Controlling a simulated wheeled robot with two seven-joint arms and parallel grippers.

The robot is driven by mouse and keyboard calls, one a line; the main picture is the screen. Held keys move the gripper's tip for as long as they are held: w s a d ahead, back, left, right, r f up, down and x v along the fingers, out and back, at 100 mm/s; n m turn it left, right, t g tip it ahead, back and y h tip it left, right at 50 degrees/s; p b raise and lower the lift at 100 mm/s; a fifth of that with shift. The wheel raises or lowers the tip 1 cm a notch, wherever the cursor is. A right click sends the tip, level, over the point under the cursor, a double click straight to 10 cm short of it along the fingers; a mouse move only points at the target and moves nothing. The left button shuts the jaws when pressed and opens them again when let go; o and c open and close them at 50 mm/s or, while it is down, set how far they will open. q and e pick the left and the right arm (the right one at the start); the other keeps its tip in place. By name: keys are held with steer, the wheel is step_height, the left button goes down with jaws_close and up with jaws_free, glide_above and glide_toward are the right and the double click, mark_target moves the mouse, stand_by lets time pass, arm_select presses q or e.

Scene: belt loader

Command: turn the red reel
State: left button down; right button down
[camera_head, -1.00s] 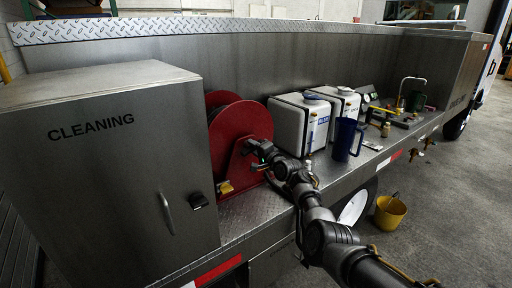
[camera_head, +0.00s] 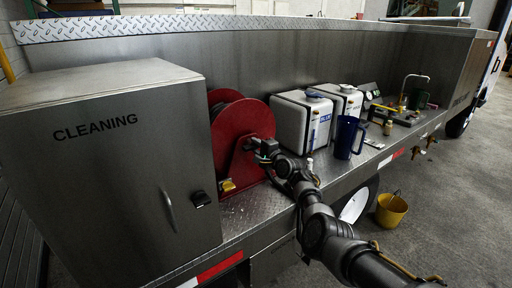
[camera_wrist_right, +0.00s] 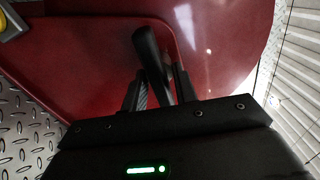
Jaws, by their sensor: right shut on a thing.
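The red reel (camera_head: 232,122) stands on the truck bed between the cleaning cabinet and the white tanks. Its red side fills much of the right wrist view (camera_wrist_right: 215,45). My right gripper (camera_head: 258,146) is at the reel's near side face. In the right wrist view its fingers (camera_wrist_right: 155,90) are shut on a dark handle (camera_wrist_right: 147,48) that stands out from the red face. My left gripper is not in view.
A grey cleaning cabinet (camera_head: 100,170) stands left of the reel. A yellow bucket (camera_head: 390,211) is on the floor below.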

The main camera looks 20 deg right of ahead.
steer(key=c, duration=1.4)
jaws_free()
steer(key=shift+s+d, duration=0.15)
steer(key=shift+s, duration=0.25)
steer(key=v, duration=1)
